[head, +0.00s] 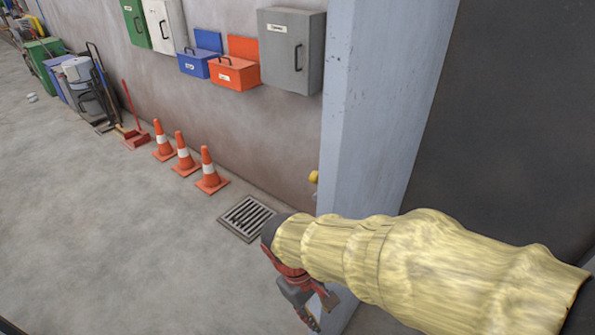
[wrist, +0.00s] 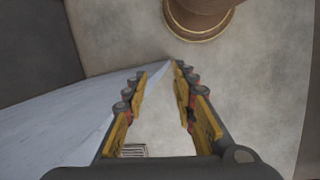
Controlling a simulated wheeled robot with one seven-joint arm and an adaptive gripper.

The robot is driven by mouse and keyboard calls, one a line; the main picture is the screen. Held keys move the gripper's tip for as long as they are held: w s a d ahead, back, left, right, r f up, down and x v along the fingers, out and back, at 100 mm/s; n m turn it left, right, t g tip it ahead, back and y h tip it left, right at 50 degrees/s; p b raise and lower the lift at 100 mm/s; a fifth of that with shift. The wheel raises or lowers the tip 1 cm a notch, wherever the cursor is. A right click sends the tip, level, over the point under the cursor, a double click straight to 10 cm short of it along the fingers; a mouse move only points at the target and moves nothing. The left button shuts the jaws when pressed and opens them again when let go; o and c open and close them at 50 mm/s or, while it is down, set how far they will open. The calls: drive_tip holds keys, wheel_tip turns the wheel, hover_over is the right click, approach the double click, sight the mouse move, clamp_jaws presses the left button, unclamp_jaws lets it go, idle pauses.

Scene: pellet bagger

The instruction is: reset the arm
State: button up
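My arm, in a yellow sleeve, reaches in from the right in the head view. My gripper (head: 318,310) hangs at its end, pointing down in front of the pale blue-grey column (head: 385,90). In the wrist view my gripper (wrist: 160,95) shows two fingers with yellow pads, spread apart with bare floor seen between them. Nothing is held. The column (wrist: 50,125) also shows on the left of the wrist view, close beside the fingers.
A floor drain (head: 247,217) lies left of my gripper. Orange cones (head: 209,172) stand along the wall, below red (head: 234,72) and blue (head: 198,63) boxes and a grey cabinet (head: 291,50). A brown round object (wrist: 200,18) is ahead in the wrist view.

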drive_tip(key=s+d+r+m+t+y, duration=0.1)
drive_tip(key=s+d+r+m+t, duration=0.1)
drive_tip(key=d+r, duration=0.4)
drive_tip(key=s+d+r+m+t+y+b, duration=0.1)
drive_tip(key=s+d+r+m+t, duration=0.1)
drive_tip(key=d+r+m+t, duration=0.2)
drive_tip(key=d+r+m, duration=0.2)
drive_tip(key=d+r, duration=0.1)
drive_tip(key=d, duration=0.1)
drive_tip(key=shift+s+d+m+y+b, duration=0.2)
drive_tip(key=shift+s+m+y+b, duration=0.1)
drive_tip(key=shift+s+y, duration=0.1)
drive_tip(key=shift+d, duration=0.15)
